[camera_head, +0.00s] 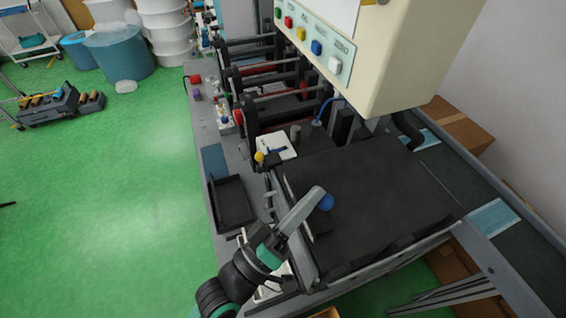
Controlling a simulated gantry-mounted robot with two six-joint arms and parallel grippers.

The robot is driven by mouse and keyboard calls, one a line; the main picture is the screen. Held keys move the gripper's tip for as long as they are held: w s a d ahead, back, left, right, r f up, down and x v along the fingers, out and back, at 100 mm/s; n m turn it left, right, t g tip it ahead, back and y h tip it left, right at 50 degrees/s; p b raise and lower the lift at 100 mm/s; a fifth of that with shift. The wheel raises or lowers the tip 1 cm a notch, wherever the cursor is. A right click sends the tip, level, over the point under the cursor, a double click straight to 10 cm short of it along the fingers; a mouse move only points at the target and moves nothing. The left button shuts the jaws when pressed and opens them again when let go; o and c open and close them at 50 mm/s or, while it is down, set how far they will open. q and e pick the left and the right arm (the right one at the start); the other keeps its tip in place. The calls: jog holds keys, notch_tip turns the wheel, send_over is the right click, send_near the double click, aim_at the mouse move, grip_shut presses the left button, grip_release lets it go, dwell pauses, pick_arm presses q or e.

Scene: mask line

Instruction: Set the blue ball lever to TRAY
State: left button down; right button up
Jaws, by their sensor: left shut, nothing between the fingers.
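The blue ball (327,203) of the lever shows at the near left part of the dark flat machine top (385,200). My left gripper (318,192) reaches up from the lower left, its grey fingers shut and empty. Its fingertips are right beside the ball in the picture, overlapping its upper left edge; I cannot tell whether they touch. The lever's shaft and any TRAY marking are hidden or too small to read. My right gripper is not in view.
A yellow ball knob (259,157) stands left of the machine top, near an empty black tray (232,203). A cream control box (375,50) with coloured buttons overhangs the back. A conveyor with pale blue masks (493,216) runs along the right.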

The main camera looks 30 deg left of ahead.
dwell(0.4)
pick_arm(q)
jog(key=s+a+b, duration=0.2)
jog(key=s+a, duration=0.3)
jog(key=s, duration=0.2)
jog(key=shift+s+a+f, duration=0.3)
jog(key=shift+f, duration=0.15)
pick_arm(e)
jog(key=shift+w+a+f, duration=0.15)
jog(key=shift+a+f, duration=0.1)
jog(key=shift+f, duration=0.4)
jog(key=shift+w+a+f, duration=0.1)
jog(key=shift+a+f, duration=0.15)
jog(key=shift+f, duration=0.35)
